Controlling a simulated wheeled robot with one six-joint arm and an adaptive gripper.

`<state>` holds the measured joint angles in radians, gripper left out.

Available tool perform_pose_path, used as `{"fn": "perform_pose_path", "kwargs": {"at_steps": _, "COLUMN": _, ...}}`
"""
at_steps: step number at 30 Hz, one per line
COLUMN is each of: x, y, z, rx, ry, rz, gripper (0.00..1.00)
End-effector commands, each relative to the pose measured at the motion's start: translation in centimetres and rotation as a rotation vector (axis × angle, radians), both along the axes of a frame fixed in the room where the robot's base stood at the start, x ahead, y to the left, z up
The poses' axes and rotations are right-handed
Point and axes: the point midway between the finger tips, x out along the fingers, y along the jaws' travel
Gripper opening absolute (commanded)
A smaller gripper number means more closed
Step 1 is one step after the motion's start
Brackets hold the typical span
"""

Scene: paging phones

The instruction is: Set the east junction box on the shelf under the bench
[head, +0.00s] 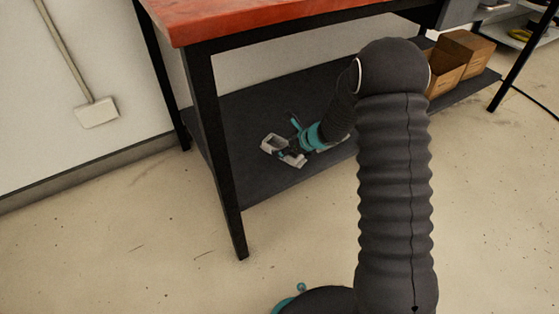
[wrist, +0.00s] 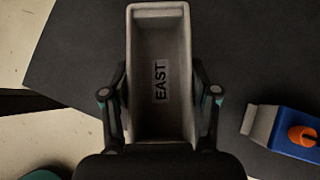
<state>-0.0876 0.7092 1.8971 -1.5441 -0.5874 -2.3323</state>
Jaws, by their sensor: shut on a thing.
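The east junction box (wrist: 142,60) is a grey open-topped box with an EAST label inside, seen in the wrist view. My gripper (wrist: 160,102) is shut on it, with a finger along each long side. In the head view the grey box (head: 272,143) shows at the end of my arm, over the dark shelf (head: 240,112) under the bench, near its front edge. My gripper (head: 285,152) partly covers it there. I cannot tell whether the box touches the shelf or hangs just above it.
The bench (head: 240,18) has a red top above my arm and a black front leg (head: 222,150) left of the box. A blue and grey carton (wrist: 285,130) with an orange mark lies right of the box. Cardboard boxes (head: 465,50) stand at the shelf's right end.

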Motion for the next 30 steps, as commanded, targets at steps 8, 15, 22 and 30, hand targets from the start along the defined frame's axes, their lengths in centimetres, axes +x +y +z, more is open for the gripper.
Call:
{"fn": "perform_pose_path", "kwargs": {"at_steps": 8, "x": -0.3, "y": 1.4, "z": -1.4, "rx": 0.001, "ry": 0.001, "rz": -0.001, "gripper": 0.17}}
{"fn": "perform_pose_path", "kwargs": {"at_steps": 15, "x": -0.3, "y": 1.4, "z": -4.5, "rx": 0.000, "ry": 0.002, "rz": -0.002, "gripper": 0.17}}
{"fn": "perform_pose_path", "kwargs": {"at_steps": 22, "x": -0.3, "y": 1.4, "z": -4.8, "rx": 0.000, "ry": -0.001, "rz": -0.001, "gripper": 0.17}}
{"fn": "perform_pose_path", "kwargs": {"at_steps": 30, "x": -0.3, "y": 1.4, "z": -5.2, "rx": 0.000, "ry": 0.000, "rz": -0.001, "gripper": 0.62}}
